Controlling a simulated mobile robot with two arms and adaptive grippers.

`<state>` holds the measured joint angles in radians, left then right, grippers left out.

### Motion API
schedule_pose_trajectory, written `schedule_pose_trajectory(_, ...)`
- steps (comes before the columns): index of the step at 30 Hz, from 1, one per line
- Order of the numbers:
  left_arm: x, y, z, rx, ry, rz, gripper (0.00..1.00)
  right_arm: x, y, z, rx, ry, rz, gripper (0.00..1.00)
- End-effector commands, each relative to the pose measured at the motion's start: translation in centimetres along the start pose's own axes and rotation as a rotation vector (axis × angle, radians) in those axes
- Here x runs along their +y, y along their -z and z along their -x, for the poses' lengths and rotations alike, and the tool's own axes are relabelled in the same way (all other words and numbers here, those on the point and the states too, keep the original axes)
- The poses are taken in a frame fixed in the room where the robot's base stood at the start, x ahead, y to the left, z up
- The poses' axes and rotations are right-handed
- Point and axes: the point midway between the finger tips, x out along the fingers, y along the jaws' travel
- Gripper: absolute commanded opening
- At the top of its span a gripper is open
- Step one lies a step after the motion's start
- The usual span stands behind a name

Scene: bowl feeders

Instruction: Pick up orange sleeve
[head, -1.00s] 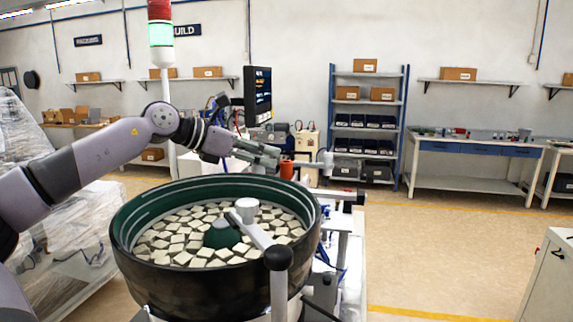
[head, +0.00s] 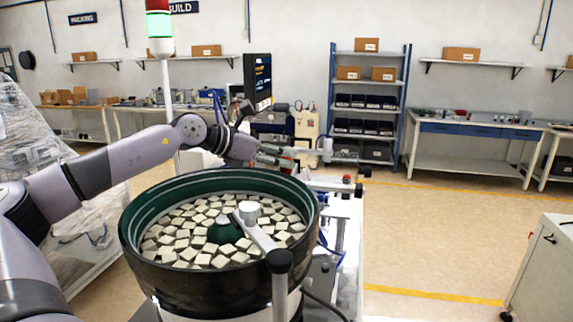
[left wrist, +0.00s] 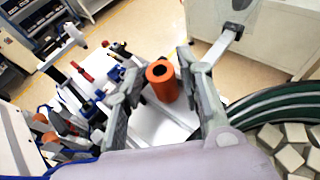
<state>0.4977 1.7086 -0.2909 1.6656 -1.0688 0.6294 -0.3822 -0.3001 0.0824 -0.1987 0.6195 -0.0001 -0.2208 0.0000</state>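The orange sleeve (left wrist: 163,84) is a short hollow cylinder with a dark hole in its top. In the left wrist view it stands on a white surface, between the two fingers of my left gripper (left wrist: 163,72). The fingers are spread, one on each side of it, with narrow gaps showing. In the head view my left gripper (head: 285,156) reaches over the far side of the bowl feeder, pointing right. I cannot make out the sleeve in the head view. My right gripper is in neither view.
The bowl feeder (head: 135,240), full of pale square parts, stands close in front, with a grey arm and post at its near right. A monitor (head: 257,80) and a light tower (head: 160,30) stand behind. Fixtures with blue and red parts (left wrist: 85,75) lie beside the sleeve.

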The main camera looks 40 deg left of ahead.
Motion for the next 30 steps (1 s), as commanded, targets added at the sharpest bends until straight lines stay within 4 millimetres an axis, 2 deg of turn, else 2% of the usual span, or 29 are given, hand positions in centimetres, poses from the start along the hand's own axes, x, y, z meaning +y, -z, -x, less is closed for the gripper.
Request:
schedule_pose_trajectory(2,0.0,0.0,0.0,0.000,0.000,0.000,0.27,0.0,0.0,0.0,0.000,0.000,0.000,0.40)
schedule_pose_trajectory(9,0.0,0.0,0.0,0.000,0.000,0.000,0.11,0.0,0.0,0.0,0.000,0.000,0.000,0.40)
schedule_pose_trajectory(20,0.0,-0.4,0.2,0.000,0.001,0.000,0.10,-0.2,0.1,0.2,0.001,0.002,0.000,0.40)
schedule_pose_trajectory(26,0.0,-2.1,0.8,-0.001,0.001,-0.001,0.10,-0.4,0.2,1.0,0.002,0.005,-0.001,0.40)
schedule_pose_trajectory(30,0.0,-4.5,1.8,0.000,0.001,0.001,0.10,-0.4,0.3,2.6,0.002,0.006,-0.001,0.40)
